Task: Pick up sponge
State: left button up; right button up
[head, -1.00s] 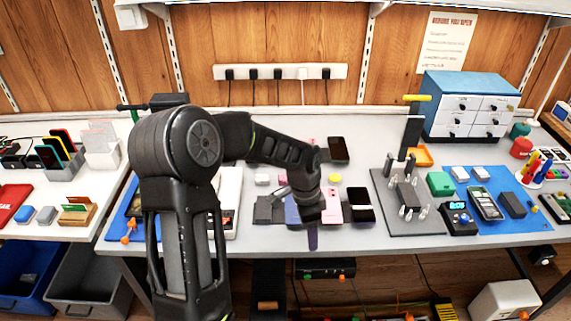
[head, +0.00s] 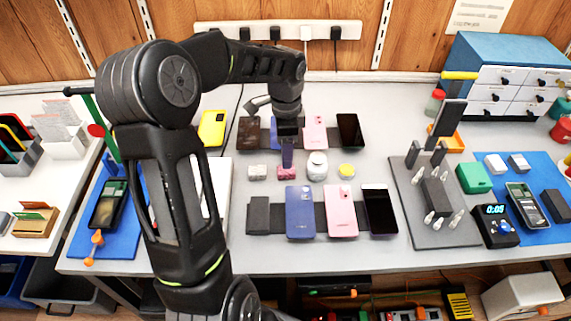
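My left gripper (head: 287,152) reaches over the middle of the table, pointing down. Its narrow purple tip is right above or behind a small pink block (head: 287,173); I cannot tell whether they touch. The gripper's opening is too small and edge-on to read. A pale grey block (head: 257,173) sits to its left. A round white container (head: 317,166) and a small yellow-topped round item (head: 347,170) sit to its right. I cannot tell for sure which of these small items is the sponge. My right gripper is not in view.
A front row of phones, with a blue one (head: 300,222), a pink one (head: 341,213) and a black one (head: 380,212), lies near the table edge. More phones (head: 350,131) lie behind. A grey fixture plate (head: 432,225) stands right. My arm covers part of the left side.

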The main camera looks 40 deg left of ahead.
aim_at(286, 172)
pick_arm(q)
jog(key=shift+w+a, duration=0.1)
jog(key=shift+f, duration=1.3)
jog(key=shift+f, duration=0.15)
jog(key=f, duration=0.3)
jog(key=f+p, duration=0.1)
jog(key=f, duration=0.1)
jog(key=shift+w+a, duration=0.1)
jog(key=shift+w, duration=0.15)
jog(key=shift+c, duration=0.5)
